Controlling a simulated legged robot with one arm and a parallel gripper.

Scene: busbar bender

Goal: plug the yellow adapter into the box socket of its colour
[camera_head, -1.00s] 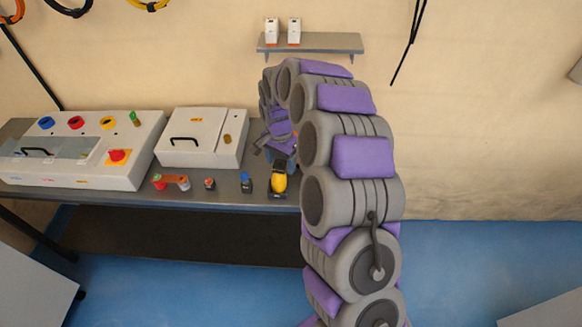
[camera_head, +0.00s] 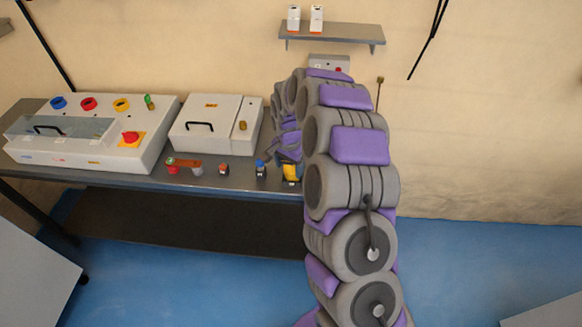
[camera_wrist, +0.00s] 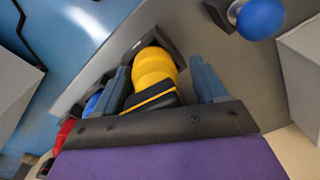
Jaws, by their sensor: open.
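The yellow adapter (camera_head: 291,174) stands near the front edge of the bench, at the right end of a row of small parts. In the wrist view the yellow adapter (camera_wrist: 153,68) has a dark band with a yellow stripe and sits between the two fingers. My gripper (camera_wrist: 163,75) is open around it, with a gap visible at the right finger. In the head view my arm partly hides the gripper and adapter. The large white box (camera_head: 80,142) at the left has blue, red and yellow sockets on top; the yellow socket (camera_head: 121,104) is the rightmost of these three.
A blue adapter (camera_head: 261,168), a small red part (camera_head: 223,170) and an orange-brown bar (camera_head: 184,163) stand left of the yellow adapter. A smaller white box (camera_head: 213,125) is behind them. In the wrist view a blue ball knob (camera_wrist: 260,18) is near the right finger.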

